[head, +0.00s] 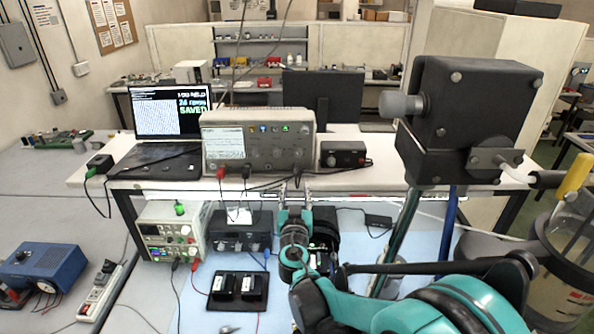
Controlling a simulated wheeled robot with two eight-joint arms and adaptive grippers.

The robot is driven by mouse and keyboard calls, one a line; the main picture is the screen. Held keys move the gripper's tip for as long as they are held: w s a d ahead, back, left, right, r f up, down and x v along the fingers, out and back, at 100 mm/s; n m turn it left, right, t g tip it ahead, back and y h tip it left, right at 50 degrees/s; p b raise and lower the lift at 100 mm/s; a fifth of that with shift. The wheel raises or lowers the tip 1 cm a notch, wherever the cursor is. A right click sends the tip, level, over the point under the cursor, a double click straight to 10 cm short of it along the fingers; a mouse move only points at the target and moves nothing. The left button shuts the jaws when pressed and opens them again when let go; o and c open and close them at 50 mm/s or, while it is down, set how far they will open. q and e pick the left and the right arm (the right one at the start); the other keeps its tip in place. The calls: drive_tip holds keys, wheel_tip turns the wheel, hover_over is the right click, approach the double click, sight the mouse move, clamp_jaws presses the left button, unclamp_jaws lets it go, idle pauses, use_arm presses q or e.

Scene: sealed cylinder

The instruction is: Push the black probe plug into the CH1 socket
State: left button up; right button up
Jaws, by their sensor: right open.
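The oscilloscope (258,140) is a grey box with a lit screen on the raised shelf. A red plug (222,173) and a black plug (246,171) show at its lower front edge, each with a lead. I cannot tell whether the black one is seated in a socket, and the CH1 label is too small to read. My right gripper (295,190) points away from me at the shelf's front edge, right of and below the black plug. Its two thin fingers are apart, with nothing visible between them. My left gripper is not in view.
A laptop (168,115) stands left of the oscilloscope and a small black box (343,154) right of it. Below the shelf are a power supply (172,231) and a dark instrument (240,236). A black camera-like device (470,105) stands at right. Leads hang across the shelf edge.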

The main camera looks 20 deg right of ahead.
sight(296, 176)
drive_tip(key=shift+b+x, duration=0.35)
drive_tip(key=shift+x, duration=4.35)
drive_tip(key=shift+f, duration=0.15)
clamp_jaws()
drive_tip(key=shift+s, duration=0.15)
drive_tip(key=shift+b+v, duration=0.4)
drive_tip(key=shift+v, duration=2.5)
